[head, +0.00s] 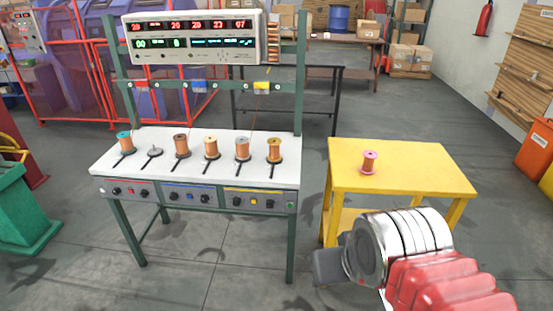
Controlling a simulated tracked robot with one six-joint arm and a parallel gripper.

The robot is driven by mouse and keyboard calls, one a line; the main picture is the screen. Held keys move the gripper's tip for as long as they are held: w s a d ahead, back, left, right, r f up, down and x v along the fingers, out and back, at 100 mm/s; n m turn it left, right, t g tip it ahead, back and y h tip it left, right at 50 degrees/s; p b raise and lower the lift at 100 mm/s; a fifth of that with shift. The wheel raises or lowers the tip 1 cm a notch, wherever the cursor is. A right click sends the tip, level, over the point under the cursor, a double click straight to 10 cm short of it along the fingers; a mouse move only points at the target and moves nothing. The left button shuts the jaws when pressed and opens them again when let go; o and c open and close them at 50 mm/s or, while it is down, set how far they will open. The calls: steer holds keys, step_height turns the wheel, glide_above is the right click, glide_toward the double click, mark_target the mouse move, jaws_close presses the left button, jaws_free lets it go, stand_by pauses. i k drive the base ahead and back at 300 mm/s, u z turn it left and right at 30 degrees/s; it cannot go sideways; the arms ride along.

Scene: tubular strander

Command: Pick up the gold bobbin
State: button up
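The gold bobbin (274,150) has gold-yellow flanges and copper-coloured wire. It stands upright on the rightmost spindle of the white-topped bench (200,141). My arm enters at the lower right, with a red ribbed sleeve and a silver cylinder in front of the yellow table. A grey block at its left end may be part of my gripper (329,266). No fingers can be made out, so whether it is open or shut cannot be seen. This end of the arm appears well apart from the gold bobbin, lower and to its right in the picture.
Bobbins with teal (124,142), brown (180,145), cream (211,147) and grey (242,149) flanges stand left of the gold one; one spindle (154,152) is empty. A pink bobbin (369,162) stands on the yellow table (430,182). A display panel (195,38) hangs above the bench.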

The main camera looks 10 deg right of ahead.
mark_target(274, 149)
steer(key=k, duration=0.55)
steer(key=u, duration=0.5)
steer(key=i, duration=0.7)
steer(key=u, duration=0.55)
steer(key=i, duration=1.4)
steer(key=z, duration=0.85)
steer(key=i, duration=0.75)
steer(key=z, duration=0.1)
